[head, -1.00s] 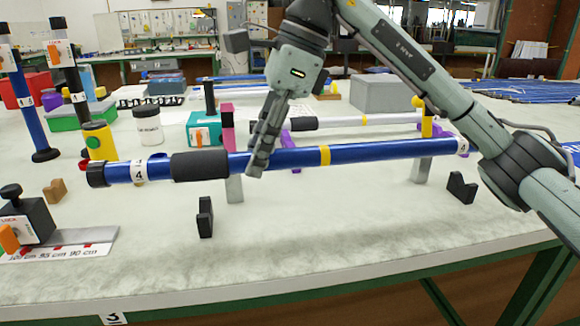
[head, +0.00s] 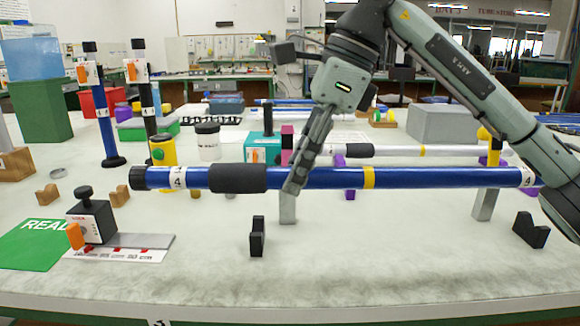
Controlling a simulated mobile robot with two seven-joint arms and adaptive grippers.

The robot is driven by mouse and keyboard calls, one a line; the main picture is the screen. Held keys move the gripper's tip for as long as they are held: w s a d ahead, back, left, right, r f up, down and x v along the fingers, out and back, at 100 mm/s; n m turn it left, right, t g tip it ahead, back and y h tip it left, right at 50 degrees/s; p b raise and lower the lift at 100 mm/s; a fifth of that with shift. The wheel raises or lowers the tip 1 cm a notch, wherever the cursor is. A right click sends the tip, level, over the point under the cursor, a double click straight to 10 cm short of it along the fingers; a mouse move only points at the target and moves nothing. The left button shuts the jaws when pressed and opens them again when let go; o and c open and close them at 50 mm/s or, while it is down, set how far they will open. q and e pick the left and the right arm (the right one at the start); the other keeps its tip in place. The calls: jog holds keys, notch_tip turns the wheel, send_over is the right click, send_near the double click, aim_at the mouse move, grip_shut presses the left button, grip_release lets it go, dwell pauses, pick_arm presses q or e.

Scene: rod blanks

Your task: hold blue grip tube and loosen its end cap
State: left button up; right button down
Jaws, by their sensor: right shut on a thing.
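The blue grip tube (head: 430,178) lies level across the middle of the head view. It has a black foam grip (head: 238,178), a yellow band, and white labels marked 4. Its black end cap (head: 138,177) sits on the left end, with nothing touching it. My right gripper (head: 296,180) comes down from above and is shut on the tube just right of the foam grip. The tube's right end passes near my right arm. My left gripper is not in view.
Grey posts (head: 288,207) stand below the tube; I cannot tell if it touches them. A black clamp block (head: 92,220) and green mat (head: 40,243) are at front left. A yellow jar (head: 163,150) stands behind the tube. The front table is mostly clear.

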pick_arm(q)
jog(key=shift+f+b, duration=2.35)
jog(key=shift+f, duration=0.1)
pick_arm(e)
jog(key=shift+w+d+f, duration=0.6)
jog(key=shift+d+f, duration=0.75)
jog(key=shift+d, duration=0.25)
jog(key=shift+w+d+f, duration=0.55)
jog(key=shift+d+f, duration=0.75)
jog(key=shift+d, duration=0.35)
jog(key=shift+w+d+f, duration=0.6)
jog(key=shift+d+f, duration=0.75)
jog(key=shift+d, duration=0.25)
pick_arm(q)
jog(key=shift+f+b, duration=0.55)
jog(key=shift+b, duration=0.05)
pick_arm(e)
jog(key=shift+f, duration=0.95)
pick_arm(q)
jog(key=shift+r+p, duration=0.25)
jog(key=shift+p, duration=0.05)
pick_arm(e)
jog(key=shift+r, duration=0.3)
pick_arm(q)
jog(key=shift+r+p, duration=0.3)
pick_arm(e)
jog(key=shift+r, duration=0.35)
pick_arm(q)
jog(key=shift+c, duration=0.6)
